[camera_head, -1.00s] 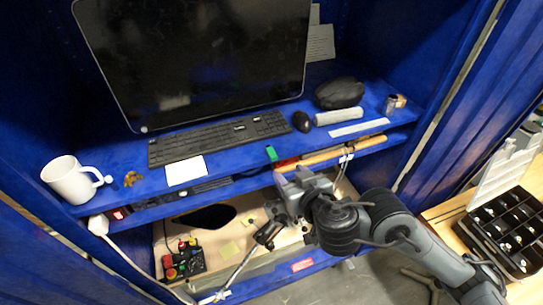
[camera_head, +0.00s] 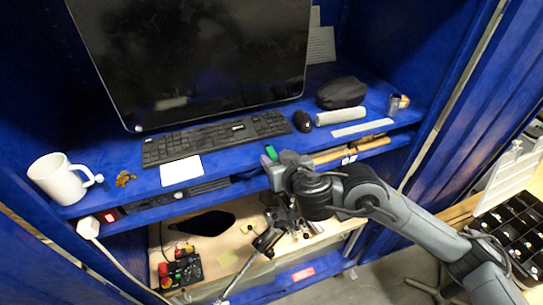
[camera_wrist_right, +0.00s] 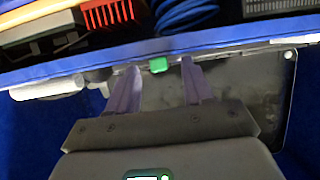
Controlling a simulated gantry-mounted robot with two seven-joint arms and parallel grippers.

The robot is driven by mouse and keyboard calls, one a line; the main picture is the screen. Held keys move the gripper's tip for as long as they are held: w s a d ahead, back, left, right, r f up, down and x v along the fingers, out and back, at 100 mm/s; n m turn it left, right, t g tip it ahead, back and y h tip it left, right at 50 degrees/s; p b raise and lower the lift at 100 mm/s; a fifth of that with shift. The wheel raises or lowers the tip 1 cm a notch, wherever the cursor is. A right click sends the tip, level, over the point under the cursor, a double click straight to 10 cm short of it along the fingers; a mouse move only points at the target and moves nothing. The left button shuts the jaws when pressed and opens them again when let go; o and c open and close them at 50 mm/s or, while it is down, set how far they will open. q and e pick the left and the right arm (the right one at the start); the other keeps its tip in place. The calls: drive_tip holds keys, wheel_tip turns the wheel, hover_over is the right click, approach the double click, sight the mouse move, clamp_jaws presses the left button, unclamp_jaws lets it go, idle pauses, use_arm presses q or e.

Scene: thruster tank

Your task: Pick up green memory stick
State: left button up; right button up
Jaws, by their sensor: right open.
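The small green memory stick (camera_head: 271,153) lies at the front edge of the blue upper shelf (camera_head: 225,163), right of the white paper. My right gripper (camera_head: 274,163) is at that edge, just in front of and partly against the stick in the picture. In the right wrist view the green stick (camera_wrist_right: 158,65) shows between the tips of my two open fingers (camera_wrist_right: 159,72), with visible gaps on both sides. Nothing is held. The lower part of the stick is partly hidden in the head view. My left gripper is not in view.
A monitor (camera_head: 190,55), keyboard (camera_head: 215,138), mouse (camera_head: 303,121) and black case (camera_head: 341,92) stand behind the stick. A white mug (camera_head: 58,180) is at the left. A lower shelf holds tools, and a control box with buttons (camera_head: 180,270) sits below.

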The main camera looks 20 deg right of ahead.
drive_tip(key=shift+w, duration=0.15)
clamp_jaws()
idle(0.4)
